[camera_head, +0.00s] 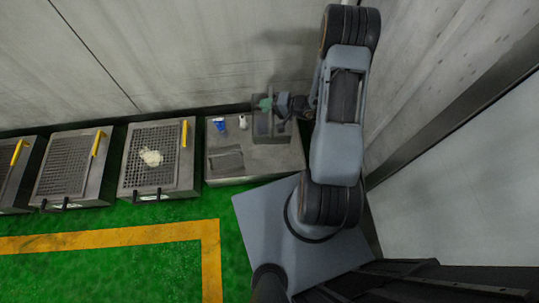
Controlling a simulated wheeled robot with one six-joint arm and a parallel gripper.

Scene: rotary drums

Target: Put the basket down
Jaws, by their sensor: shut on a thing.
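My gripper (279,104) is at the end of my arm, over the back right part of a grey worktop. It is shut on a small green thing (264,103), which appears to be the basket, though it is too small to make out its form. The green thing is over or in the back of a grey open box-like compartment (263,128). I cannot tell whether it touches the compartment. My gripper partly hides its right side.
The grey worktop (281,160) bears a blue item (219,125), a small white item (242,122) and a sunken grey tray (228,160). To the left stand several mesh-topped units with yellow handles; one (135,176) bears a pale lump (151,157). Walls stand behind and right.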

